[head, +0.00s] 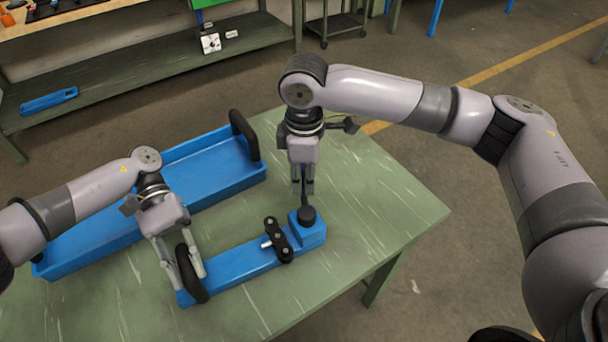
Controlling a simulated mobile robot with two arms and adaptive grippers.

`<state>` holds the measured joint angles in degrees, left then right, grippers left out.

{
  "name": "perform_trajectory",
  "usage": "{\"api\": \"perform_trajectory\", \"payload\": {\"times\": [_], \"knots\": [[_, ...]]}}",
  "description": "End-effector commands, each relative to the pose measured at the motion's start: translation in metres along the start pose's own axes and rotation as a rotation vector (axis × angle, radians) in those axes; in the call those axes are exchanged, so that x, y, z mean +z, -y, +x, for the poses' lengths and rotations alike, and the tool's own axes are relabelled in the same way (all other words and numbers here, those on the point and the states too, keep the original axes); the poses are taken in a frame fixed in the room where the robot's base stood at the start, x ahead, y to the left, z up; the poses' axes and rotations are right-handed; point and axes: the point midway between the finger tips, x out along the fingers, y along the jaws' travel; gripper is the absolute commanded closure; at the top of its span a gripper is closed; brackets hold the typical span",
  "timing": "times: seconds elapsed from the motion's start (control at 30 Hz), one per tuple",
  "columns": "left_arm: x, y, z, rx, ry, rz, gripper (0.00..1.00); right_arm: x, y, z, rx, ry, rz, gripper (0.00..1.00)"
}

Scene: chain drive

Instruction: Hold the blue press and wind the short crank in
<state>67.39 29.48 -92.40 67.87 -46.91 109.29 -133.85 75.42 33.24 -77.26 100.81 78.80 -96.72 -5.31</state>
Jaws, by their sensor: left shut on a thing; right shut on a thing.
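The blue press (238,268) lies on the green table, a long blue bar with a raised blue block at its right end. A black loop handle (187,268) stands at its left end. My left gripper (190,280) is shut on this handle, one finger on each side. A black chain piece (278,240) lies across the bar beside a small light pin. The short crank (306,215) shows as a dark part with a round black base on top of the block. My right gripper (303,192) points down and is shut on its upper part, which the fingers mostly hide.
A long blue tray (213,182) with a black end handle (244,135) lies behind the press, and my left arm passes over it. The green table (385,205) is clear on the right. A shelf bench (140,65) stands at the back left.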

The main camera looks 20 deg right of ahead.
Motion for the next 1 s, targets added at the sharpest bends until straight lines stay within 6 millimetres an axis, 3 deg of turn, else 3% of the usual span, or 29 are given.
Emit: {"api": "perform_trajectory", "payload": {"times": [0.23,0.5,0.8,0.83,1.0], "knots": [[-0.002,0.001,0.001,0.000,-0.001,-0.001,1.00,0.001,0.001,0.001,-0.003,0.000,0.024,1.00],[-0.002,0.001,0.001,0.001,-0.002,-0.002,1.00,0.012,0.000,0.000,-0.003,-0.001,0.236,1.00],[-0.002,0.001,0.001,0.001,-0.002,-0.002,1.00,0.013,-0.001,0.000,-0.001,0.000,0.252,1.00],[-0.002,0.001,0.001,0.001,-0.002,-0.002,1.00,0.013,-0.001,0.000,-0.001,0.000,0.252,0.76],[-0.002,0.001,0.001,0.001,-0.002,-0.002,1.00,0.012,-0.001,0.000,-0.001,0.000,0.250,0.65]]}}
